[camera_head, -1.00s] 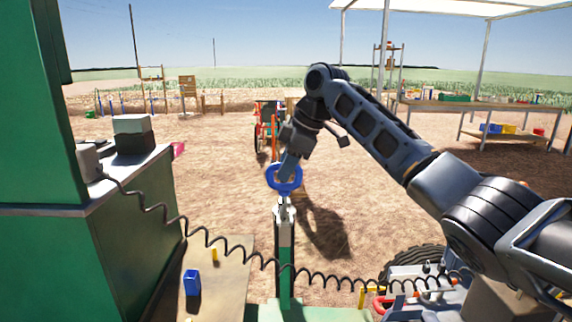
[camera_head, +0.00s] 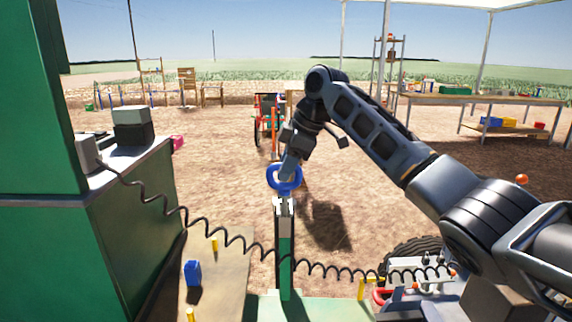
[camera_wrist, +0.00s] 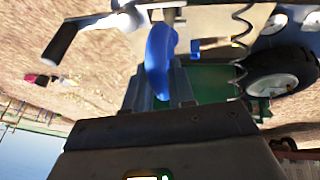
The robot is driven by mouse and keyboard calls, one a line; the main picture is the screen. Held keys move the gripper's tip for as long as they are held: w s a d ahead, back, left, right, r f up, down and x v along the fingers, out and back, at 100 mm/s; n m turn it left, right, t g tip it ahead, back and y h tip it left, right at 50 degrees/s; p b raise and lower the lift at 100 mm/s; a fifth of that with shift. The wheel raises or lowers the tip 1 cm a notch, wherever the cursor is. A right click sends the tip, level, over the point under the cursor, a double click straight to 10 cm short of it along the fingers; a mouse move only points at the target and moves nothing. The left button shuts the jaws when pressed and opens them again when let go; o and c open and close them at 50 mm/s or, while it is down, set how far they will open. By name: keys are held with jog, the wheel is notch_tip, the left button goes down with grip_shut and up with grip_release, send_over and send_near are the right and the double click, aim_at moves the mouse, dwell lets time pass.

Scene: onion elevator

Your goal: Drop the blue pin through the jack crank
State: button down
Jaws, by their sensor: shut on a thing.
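The blue pin shows as a blue ring handle (camera_head: 284,178) at mid-picture in the head view; the ring also shows in the wrist view (camera_wrist: 160,60). My gripper (camera_head: 289,164) is above the ring and shut on it; in the wrist view its two fingers (camera_wrist: 160,88) stand on either side of the ring. The ring is right above the pale top of the green jack post (camera_head: 285,242). The jack crank shows in the wrist view as a grey arm with a black handle (camera_wrist: 65,38). The pin's lower end and the hole are too small to make out.
A dark coiled cable (camera_head: 235,238) runs across the front, passing the jack post. A green cabinet (camera_head: 130,215) stands at left. A blue block (camera_head: 192,272) and yellow pegs sit on the board beside it. A wheel (camera_head: 418,250) is at right. Open dirt lies beyond.

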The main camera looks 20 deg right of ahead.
jog(key=shift+f, duration=0.6)
jog(key=shift+p, duration=0.3)
dwell(0.4)
jog(key=shift+f+b, duration=0.35)
jog(key=shift+f, duration=1)
dwell(0.4)
jog(key=shift+c, duration=2.4)
grip_release()
jog(key=shift+r+p, duration=2.9)
jog(key=shift+r, duration=0.6)
